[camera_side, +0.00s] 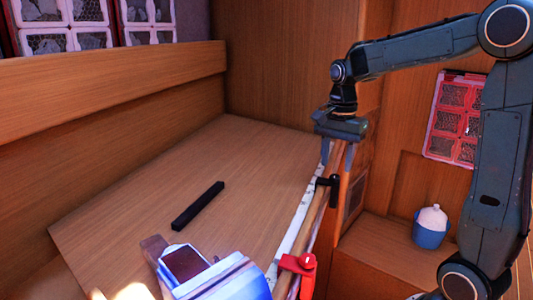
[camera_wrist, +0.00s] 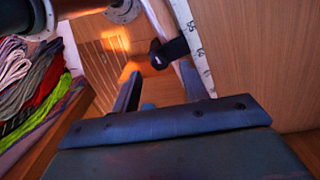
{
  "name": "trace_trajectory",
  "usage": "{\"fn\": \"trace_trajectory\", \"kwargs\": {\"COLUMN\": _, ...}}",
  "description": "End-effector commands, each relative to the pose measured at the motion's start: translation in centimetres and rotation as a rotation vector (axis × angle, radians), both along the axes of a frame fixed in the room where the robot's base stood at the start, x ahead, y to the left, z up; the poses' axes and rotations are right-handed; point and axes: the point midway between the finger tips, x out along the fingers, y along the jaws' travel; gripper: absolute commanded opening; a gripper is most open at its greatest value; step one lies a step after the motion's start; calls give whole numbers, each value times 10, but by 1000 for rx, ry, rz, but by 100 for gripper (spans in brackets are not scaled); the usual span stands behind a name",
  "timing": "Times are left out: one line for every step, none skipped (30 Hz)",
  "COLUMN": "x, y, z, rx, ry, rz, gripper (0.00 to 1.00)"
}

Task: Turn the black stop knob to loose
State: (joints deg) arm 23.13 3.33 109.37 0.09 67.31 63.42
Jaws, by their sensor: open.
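A black stop with a small knob (camera_side: 330,185) sits on a long wooden rail (camera_side: 318,207). In the wrist view the black stop (camera_wrist: 168,52) shows just beyond my fingertips, beside a white measuring strip (camera_wrist: 202,68) with numbers. My gripper (camera_side: 336,168) points down over the rail, with its fingers apart and nothing visible between them. In the wrist view my gripper (camera_wrist: 160,76) has one finger on each side of the stop's line. I cannot tell whether a finger touches the stop. No loose or tight marking is readable.
A red clamp (camera_side: 300,264) sits nearer on the rail. A black bar (camera_side: 198,205) lies on the wooden tabletop (camera_side: 150,180). A blue and white device (camera_side: 220,278) stands in front. A blue jar (camera_side: 430,235) is at right. Coiled coloured lines (camera_wrist: 32,80) lie left in the wrist view.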

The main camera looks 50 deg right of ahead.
Motion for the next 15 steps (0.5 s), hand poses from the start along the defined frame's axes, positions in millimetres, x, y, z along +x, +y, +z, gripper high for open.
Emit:
{"fn": "trace_trajectory", "kwargs": {"x": -1, "y": 0, "z": -7, "rx": 2, "ry": 3, "rz": 0, "gripper": 44}}
{"fn": "trace_trajectory", "kwargs": {"x": -1, "y": 0, "z": -11, "rx": 2, "ry": 3, "rz": 0, "gripper": 44}}
{"fn": "trace_trajectory", "kwargs": {"x": -1, "y": 0, "z": -16, "rx": 2, "ry": 3, "rz": 0, "gripper": 44}}
{"fn": "trace_trajectory", "kwargs": {"x": 0, "y": 0, "z": -19, "rx": 1, "ry": 2, "rz": 0, "gripper": 44}}
{"fn": "trace_trajectory", "kwargs": {"x": 0, "y": 0, "z": -21, "rx": 1, "ry": 2, "rz": 0, "gripper": 44}}
{"fn": "trace_trajectory", "kwargs": {"x": 0, "y": 0, "z": -25, "rx": 1, "ry": 2, "rz": 0, "gripper": 44}}
{"fn": "trace_trajectory", "kwargs": {"x": 0, "y": 0, "z": -27, "rx": 1, "ry": 2, "rz": 0, "gripper": 44}}
{"fn": "trace_trajectory", "kwargs": {"x": 0, "y": 0, "z": -29, "rx": 1, "ry": 2, "rz": 0, "gripper": 44}}
{"fn": "trace_trajectory", "kwargs": {"x": 0, "y": 0, "z": -31, "rx": 1, "ry": 2, "rz": 0, "gripper": 44}}
{"fn": "trace_trajectory", "kwargs": {"x": 0, "y": 0, "z": -32, "rx": 0, "ry": 1, "rz": 0, "gripper": 44}}
{"fn": "trace_trajectory", "kwargs": {"x": 0, "y": 0, "z": -33, "rx": 0, "ry": 1, "rz": 0, "gripper": 44}}
{"fn": "trace_trajectory", "kwargs": {"x": 0, "y": 0, "z": -34, "rx": 0, "ry": 0, "rz": 0, "gripper": 44}}
{"fn": "trace_trajectory", "kwargs": {"x": 0, "y": 0, "z": -34, "rx": 0, "ry": 0, "rz": 0, "gripper": 44}}
{"fn": "trace_trajectory", "kwargs": {"x": 0, "y": 0, "z": -35, "rx": 0, "ry": 0, "rz": 0, "gripper": 44}}
{"fn": "trace_trajectory", "kwargs": {"x": 0, "y": 0, "z": -35, "rx": 0, "ry": 0, "rz": 0, "gripper": 44}}
